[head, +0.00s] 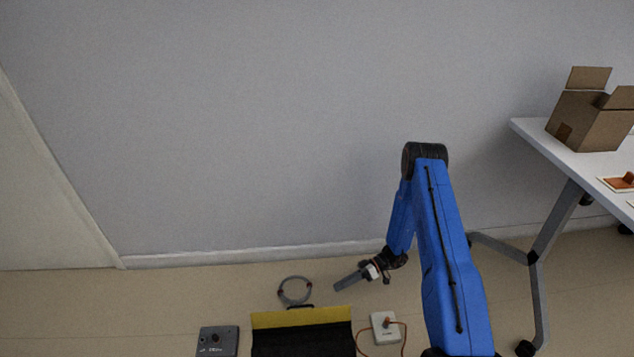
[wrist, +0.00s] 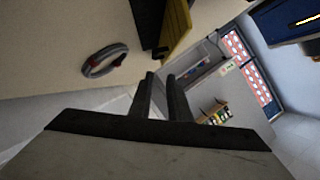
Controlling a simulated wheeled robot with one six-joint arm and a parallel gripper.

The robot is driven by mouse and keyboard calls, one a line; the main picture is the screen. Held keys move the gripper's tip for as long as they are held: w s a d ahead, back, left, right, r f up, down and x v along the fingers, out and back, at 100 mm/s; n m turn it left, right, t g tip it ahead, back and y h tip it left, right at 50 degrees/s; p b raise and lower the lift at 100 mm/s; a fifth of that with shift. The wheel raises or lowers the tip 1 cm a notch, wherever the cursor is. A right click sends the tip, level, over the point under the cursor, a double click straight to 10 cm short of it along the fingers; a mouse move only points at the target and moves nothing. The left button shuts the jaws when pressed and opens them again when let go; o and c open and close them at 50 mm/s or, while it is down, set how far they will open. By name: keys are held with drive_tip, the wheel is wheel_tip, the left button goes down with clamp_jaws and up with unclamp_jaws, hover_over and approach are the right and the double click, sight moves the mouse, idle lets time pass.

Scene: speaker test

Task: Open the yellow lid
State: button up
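The yellow lid (head: 302,318) shows as a yellow band along the far edge of a black box-like thing (head: 300,341) on the floor, cut off by the bottom of the head view. In the wrist view the yellow lid (wrist: 177,28) is at the top, beside a dark part. My gripper (head: 338,287) is above and to the right of the lid's far edge in the head view, apart from it. In the wrist view my gripper (wrist: 161,76) has its two fingers apart with a narrow empty gap. The lid's near side is not visible.
A grey cable ring (head: 294,291) lies behind the lid. A dark grey device (head: 218,341) lies to its left and a white box with an orange cord (head: 385,327) to its right. A white table (head: 560,146) with an open cardboard box (head: 590,122) stands at the right.

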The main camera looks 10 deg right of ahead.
drive_tip(key=s+d+r+m+h, duration=0.15)
drive_tip(key=r+h, duration=0.25)
drive_tip(key=r, duration=1.6)
drive_tip(key=s+d+r+m+h, duration=0.1)
drive_tip(key=s+r+m+h, duration=0.15)
drive_tip(key=r, duration=1.75)
drive_tip(key=s+d+r+m+t+h, duration=0.1)
drive_tip(key=s+r+t+h, duration=0.1)
drive_tip(key=s+r, duration=0.4)
drive_tip(key=s+d+r+m+t+h, duration=0.1)
drive_tip(key=s+d+r+h, duration=0.1)
drive_tip(key=s+r, duration=0.45)
drive_tip(key=s+d+r+m+t+h, duration=0.2)
drive_tip(key=s+r+m, duration=0.1)
drive_tip(key=s, duration=0.3)
drive_tip(key=s+d+r+m+t+h, duration=0.1)
drive_tip(key=s+d+r+m+t, duration=0.1)
drive_tip(key=s+r, duration=0.4)
drive_tip(key=shift+s+r+m+t+h, duration=0.2)
drive_tip(key=shift+s+m+t+h, duration=0.25)
drive_tip(key=shift+s+t, duration=0.35)
drive_tip(key=shift+w, duration=0.1)
